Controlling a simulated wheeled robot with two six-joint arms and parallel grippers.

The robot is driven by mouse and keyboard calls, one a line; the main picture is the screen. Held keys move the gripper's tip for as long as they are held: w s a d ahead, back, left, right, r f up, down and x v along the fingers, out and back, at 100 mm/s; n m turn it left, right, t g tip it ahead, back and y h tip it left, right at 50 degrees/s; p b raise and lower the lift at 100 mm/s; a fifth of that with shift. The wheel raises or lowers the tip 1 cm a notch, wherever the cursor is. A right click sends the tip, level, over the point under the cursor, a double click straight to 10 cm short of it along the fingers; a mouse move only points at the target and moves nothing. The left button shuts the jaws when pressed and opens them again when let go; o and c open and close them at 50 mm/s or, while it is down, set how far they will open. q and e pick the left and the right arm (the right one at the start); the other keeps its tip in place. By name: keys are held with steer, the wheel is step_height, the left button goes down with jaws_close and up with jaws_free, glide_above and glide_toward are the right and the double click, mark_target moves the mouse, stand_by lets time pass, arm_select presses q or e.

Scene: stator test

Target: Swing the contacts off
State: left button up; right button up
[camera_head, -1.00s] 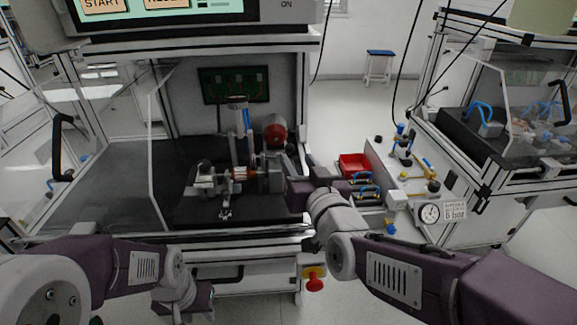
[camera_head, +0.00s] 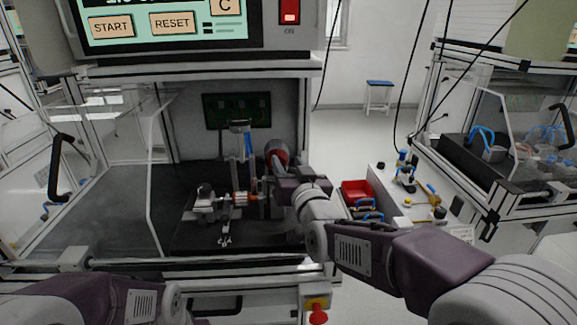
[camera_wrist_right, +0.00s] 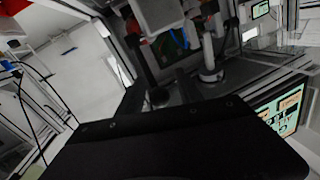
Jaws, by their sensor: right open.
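The test fixture stands on a black plate (camera_head: 190,241) inside the open station. I cannot tell which parts are the contacts. My right gripper (camera_head: 278,184) is open at the fixture's right side, just in front of a red round part (camera_head: 277,153). Its fingertips are hard to make out, and I cannot tell whether they touch anything. My left gripper is out of view.
A clear guard panel (camera_head: 115,185) stands at the station's left. A screen (camera_head: 165,25) with START and RESET hangs above; it also shows in the right wrist view (camera_wrist_right: 290,108). A red bin (camera_head: 356,190) lies on the side bench at right. A red button (camera_head: 318,318) is below.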

jaws_close()
stand_by(1.4)
